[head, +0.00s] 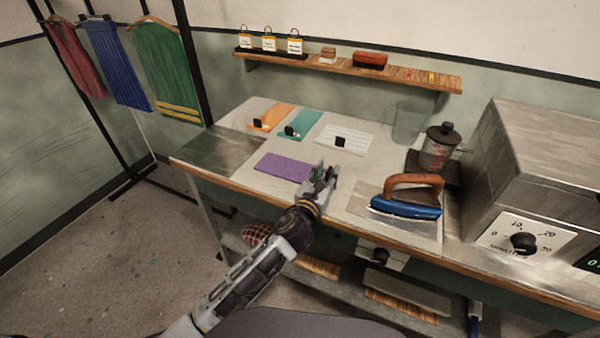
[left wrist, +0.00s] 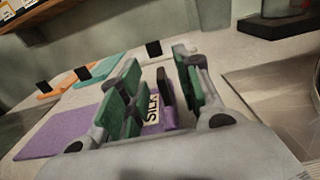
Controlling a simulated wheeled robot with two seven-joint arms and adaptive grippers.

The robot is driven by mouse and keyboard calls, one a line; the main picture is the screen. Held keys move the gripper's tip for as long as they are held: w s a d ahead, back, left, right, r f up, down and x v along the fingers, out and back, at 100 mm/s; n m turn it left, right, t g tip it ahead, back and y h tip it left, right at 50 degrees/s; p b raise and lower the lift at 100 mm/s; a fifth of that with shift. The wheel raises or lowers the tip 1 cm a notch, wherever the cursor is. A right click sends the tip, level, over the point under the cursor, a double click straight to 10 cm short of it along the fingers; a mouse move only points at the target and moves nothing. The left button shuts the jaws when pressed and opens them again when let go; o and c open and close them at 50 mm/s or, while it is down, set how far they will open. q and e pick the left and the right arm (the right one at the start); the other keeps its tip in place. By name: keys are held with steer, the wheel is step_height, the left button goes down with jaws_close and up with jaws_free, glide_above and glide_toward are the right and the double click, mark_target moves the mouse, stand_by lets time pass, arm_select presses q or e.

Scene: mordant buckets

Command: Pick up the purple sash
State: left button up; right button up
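The purple sash (head: 283,166) lies flat near the front edge of the worktable, and it also shows in the left wrist view (left wrist: 60,136). At its right end is a black clip (left wrist: 163,88) with a white "SILK" label (left wrist: 152,110). My left gripper (head: 325,176) is at the sash's right end. In the left wrist view its green-padded fingers (left wrist: 157,68) are apart, with the clip and label showing between them. I cannot tell whether either finger touches them. The gripper partly hides that end. My right gripper is not in view.
Orange (head: 270,117), teal (head: 300,124) and white (head: 345,137) sashes with black clips lie behind. An iron (head: 405,207) stands on a plate to the right, near a jug (head: 437,150) and a large metal box (head: 540,160). A shelf (head: 400,75) hangs above.

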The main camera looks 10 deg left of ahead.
arm_select(q)
steer(key=shift+x, duration=1.25)
steer(key=shift+c, duration=0.3)
jaws_close()
